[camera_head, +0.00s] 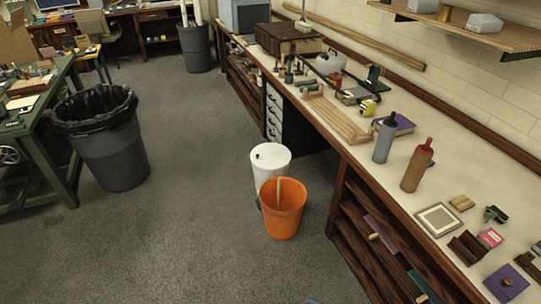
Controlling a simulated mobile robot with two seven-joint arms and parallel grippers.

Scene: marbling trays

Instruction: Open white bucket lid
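A white bucket (264,179) stands on the floor in front of the workbench. Its top (273,154) looks covered by a flat white lid with a small dark spot near its left edge. An orange bucket (283,222) stands right in front of it and hides part of its lower side. The orange bucket is open, and a light stick leans inside it. Neither of my grippers shows in this view.
A long workbench (448,180) with bottles and tools runs along the right. A black bin (112,158) and a green table (52,178) stand at the left. The grey floor (170,235) left of the buckets is clear. A tiny blue sliver at the bottom edge is unclear.

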